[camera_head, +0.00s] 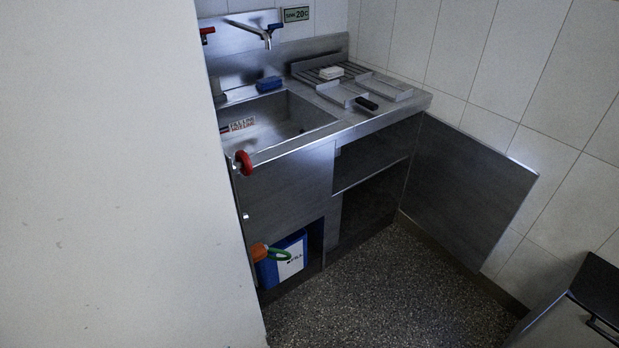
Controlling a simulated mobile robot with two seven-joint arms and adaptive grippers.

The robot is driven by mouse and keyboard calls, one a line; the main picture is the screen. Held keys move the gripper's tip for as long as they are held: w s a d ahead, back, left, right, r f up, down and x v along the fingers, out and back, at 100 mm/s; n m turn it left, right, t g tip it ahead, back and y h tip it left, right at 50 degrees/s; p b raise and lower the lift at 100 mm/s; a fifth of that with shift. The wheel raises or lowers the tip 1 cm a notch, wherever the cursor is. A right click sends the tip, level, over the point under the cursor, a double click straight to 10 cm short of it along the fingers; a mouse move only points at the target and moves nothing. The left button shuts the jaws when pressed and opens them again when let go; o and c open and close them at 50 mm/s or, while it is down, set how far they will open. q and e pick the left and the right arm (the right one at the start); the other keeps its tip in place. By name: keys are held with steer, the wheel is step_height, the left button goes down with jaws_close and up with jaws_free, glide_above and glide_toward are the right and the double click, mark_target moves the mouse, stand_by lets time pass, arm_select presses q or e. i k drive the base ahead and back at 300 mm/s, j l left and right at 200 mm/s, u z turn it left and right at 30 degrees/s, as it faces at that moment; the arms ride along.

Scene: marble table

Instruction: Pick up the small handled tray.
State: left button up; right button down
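A small flat metal piece with raised sides (342,94) lies on the right part of the steel sink counter. A short black handle (366,103) sticks out from it toward the counter's front edge. It looks like the small handled tray, but it is small and dim here, and its outline blends with the steel around it. Neither of my grippers is in view, and nothing touches the tray.
A sink basin (275,119) is left of it, with a blue sponge (269,84) behind. A white block (331,73) lies on the ribbed drainer. An open cabinet door (465,190) juts out at right. A pale wall (110,180) fills the left. Speckled floor (385,295) is clear.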

mark_target(342, 95)
steer(key=i+l+z, duration=0.1)
steer(key=i+l, duration=0.15)
steer(key=i, duration=0.15)
steer(key=i+l+z, duration=0.15)
steer(key=i, duration=0.25)
steer(key=i+l+z, duration=0.1)
steer(key=i+l, duration=0.15)
steer(key=i, duration=0.15)
